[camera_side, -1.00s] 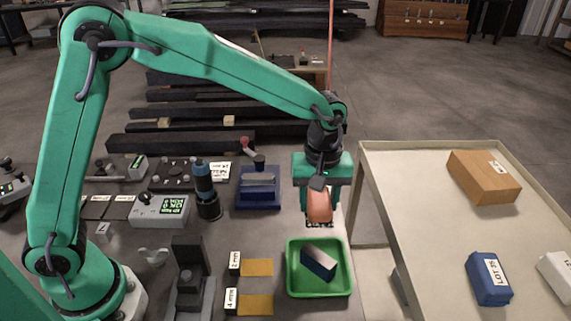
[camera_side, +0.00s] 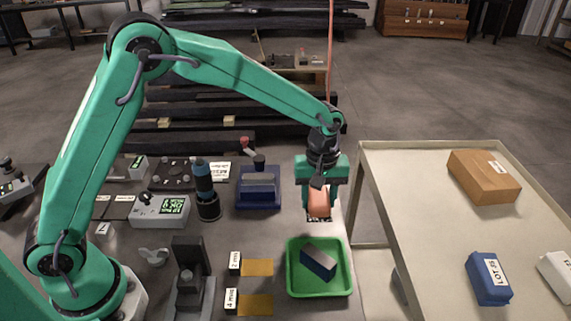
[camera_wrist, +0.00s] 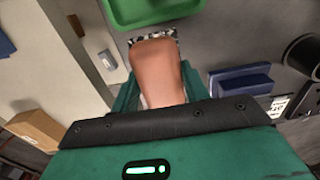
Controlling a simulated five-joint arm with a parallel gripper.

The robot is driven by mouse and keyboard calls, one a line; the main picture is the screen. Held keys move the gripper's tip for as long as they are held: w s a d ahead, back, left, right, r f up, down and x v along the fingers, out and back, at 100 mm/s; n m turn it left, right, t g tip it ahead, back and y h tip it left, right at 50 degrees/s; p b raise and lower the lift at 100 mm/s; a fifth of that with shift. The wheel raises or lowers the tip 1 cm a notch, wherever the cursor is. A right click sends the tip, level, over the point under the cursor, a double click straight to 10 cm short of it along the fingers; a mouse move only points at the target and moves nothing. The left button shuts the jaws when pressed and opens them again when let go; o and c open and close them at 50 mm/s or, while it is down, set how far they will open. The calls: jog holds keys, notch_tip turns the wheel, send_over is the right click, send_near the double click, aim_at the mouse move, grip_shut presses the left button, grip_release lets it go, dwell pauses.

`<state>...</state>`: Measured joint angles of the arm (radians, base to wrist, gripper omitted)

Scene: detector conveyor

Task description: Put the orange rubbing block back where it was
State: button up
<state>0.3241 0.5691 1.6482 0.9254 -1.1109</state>
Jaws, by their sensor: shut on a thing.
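The orange rubbing block (camera_side: 319,203) is held in my gripper (camera_side: 320,196), which is shut on it. In the side view the block hangs above the bench near its right edge, behind the green tray. The block also fills the middle of the wrist view (camera_wrist: 158,75), with a speckled black-and-white strip showing at its far end. Its underside is hidden, and I cannot tell in the side view whether it touches the bench.
A green tray (camera_side: 347,286) holds a grey-and-blue block (camera_side: 319,262). A blue fixture (camera_side: 259,188) stands left of my gripper. Ochre strips (camera_side: 257,267) lie left of the tray. A table (camera_side: 420,200) at right carries a cardboard box (camera_side: 484,176) and a blue packet (camera_side: 488,279).

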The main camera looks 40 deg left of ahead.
aim_at(316, 192)
jog(key=w+a+f, duration=0.2)
jog(key=w+a, duration=0.1)
jog(key=shift+f, duration=2.3)
jog(key=shift+f, duration=0.1)
jog(key=o, duration=1)
jog(key=shift+c, duration=0.2)
notch_tip(316, 192, up, 11)
jog(key=shift+r, duration=0.6)
